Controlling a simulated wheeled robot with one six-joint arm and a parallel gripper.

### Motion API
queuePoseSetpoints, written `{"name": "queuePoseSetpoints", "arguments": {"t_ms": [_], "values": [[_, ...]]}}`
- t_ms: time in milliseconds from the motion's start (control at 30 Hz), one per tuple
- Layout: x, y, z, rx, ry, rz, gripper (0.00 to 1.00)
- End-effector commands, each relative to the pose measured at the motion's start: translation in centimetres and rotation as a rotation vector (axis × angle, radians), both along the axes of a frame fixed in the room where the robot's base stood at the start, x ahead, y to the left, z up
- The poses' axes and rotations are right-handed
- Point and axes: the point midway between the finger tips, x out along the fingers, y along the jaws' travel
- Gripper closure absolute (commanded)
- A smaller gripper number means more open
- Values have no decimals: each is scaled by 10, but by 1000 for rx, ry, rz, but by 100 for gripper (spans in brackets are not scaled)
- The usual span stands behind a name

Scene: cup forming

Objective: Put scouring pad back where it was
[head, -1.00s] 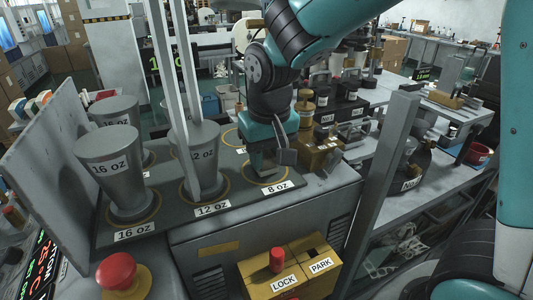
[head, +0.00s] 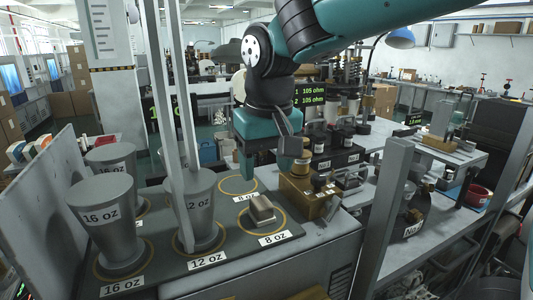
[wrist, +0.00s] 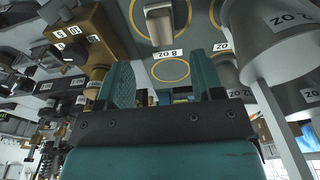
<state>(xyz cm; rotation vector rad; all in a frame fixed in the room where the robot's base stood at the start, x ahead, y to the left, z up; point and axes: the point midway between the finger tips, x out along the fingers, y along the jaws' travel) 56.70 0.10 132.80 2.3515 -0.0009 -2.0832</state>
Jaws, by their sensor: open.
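The scouring pad, seemingly the small beige-and-grey block (head: 262,210), lies inside the yellow ring marked 8 oz, the front right place on the dark cup plate (head: 232,242). It also shows at the top of the wrist view (wrist: 158,25), beyond the fingertips. My gripper (head: 246,172) is open and empty, raised above the plate and clear of the pad. Its two teal fingers (wrist: 160,82) stand apart in the wrist view with nothing between them.
Grey cups marked 16 oz (head: 104,228) and 12 oz (head: 193,205) stand left of the pad; upright grey bars rise in front of the 12 oz cup. An empty ring (head: 238,185) lies behind the pad. A brown block with fittings (head: 308,193) stands close right.

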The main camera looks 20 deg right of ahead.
Motion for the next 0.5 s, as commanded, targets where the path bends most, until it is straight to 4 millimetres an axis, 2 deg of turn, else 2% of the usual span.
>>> {"name": "queuePoseSetpoints", "arguments": {"t_ms": [100, 300, 400, 467, 500], "values": [[-2, 0, 17, 0, -2, 0, 39], [-4, 0, 29, 0, 0, 1, 39], [-9, 0, 26, 5, 1, 29, 39], [-21, 2, 16, 18, 5, 90, 39], [-33, 4, 7, 34, 6, 150, 39]]}}
